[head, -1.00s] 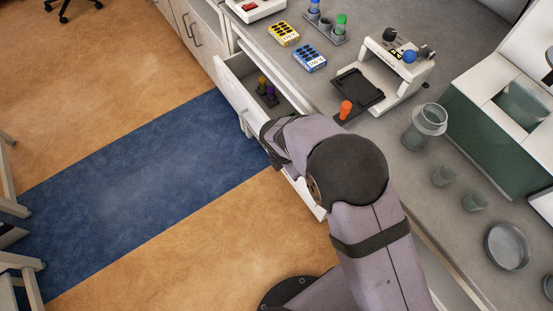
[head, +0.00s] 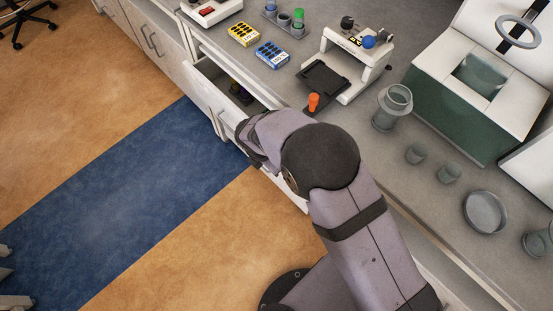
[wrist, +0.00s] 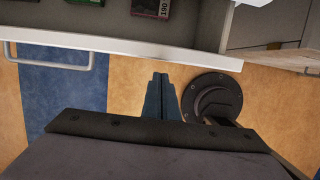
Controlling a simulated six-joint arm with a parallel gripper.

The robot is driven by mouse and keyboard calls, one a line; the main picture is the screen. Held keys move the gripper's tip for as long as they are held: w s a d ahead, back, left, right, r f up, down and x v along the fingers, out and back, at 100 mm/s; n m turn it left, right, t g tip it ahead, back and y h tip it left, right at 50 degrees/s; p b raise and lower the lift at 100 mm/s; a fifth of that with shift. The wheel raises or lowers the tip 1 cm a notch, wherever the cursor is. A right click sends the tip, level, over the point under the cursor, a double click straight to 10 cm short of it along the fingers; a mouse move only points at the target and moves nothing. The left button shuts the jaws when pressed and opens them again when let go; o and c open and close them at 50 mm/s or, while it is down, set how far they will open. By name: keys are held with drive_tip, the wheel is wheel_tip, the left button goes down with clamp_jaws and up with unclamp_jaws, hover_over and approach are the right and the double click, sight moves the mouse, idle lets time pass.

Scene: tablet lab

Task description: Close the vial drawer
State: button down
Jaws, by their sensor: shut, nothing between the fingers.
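The vial drawer (head: 203,88) is a white drawer under the bench, standing partly open. A dark rack with a yellowish-capped vial (head: 236,87) shows inside it. In the wrist view the drawer's front panel (wrist: 125,42) runs across the top, with a bar handle (wrist: 60,67) at left. My gripper (wrist: 160,78) is shut and empty, its fingertips at the outer side of the front panel, right of the handle. I cannot tell if they touch it. In the head view my arm hides the fingers and much of the drawer.
On the grey bench (head: 420,190) above stand a yellow box (head: 243,34), a blue box (head: 272,54), a white device with a black tray (head: 325,80), an orange-capped vial (head: 313,102) and glassware. Inside the drawer, a red box (wrist: 150,8) shows. The floor before the drawer is clear.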

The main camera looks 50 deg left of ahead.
drive_tip(key=s, duration=0.2)
drive_tip(key=shift+s+a+r, duration=0.1)
drive_tip(key=shift+s+r, duration=0.2)
drive_tip(key=shift+r, duration=0.05)
drive_tip(key=c, duration=2.5)
unclamp_jaws()
drive_tip(key=b+v, duration=0.1)
drive_tip(key=v, duration=0.8)
drive_tip(key=shift+r, duration=0.2)
drive_tip(key=o, duration=0.6)
drive_tip(key=shift+f, duration=0.1)
drive_tip(key=shift+c, duration=0.2)
drive_tip(key=shift+o, duration=0.2)
drive_tip(key=shift+s+f+b, duration=0.1)
drive_tip(key=shift+f+b, duration=0.25)
drive_tip(key=shift+b, duration=0.1)
drive_tip(key=s+a+f+m+g+y+b, duration=0.1)
drive_tip(key=s+a+f+y+b, duration=0.1)
drive_tip(key=a+f+y+b, duration=0.35)
drive_tip(key=s+a+f+m+g+y+b, duration=0.1)
drive_tip(key=s+a+f+y+b, duration=0.15)
drive_tip(key=a+f+b, duration=0.5)
drive_tip(key=w+a+f+m+t+y+b, duration=0.1)
drive_tip(key=w+m+t+y+b, duration=0.3)
drive_tip(key=b, duration=1.3)
drive_tip(key=shift+w+a+m+t+y, duration=0.25)
drive_tip(key=shift+w+t+y, duration=0.55)
drive_tip(key=shift+w+y, duration=1)
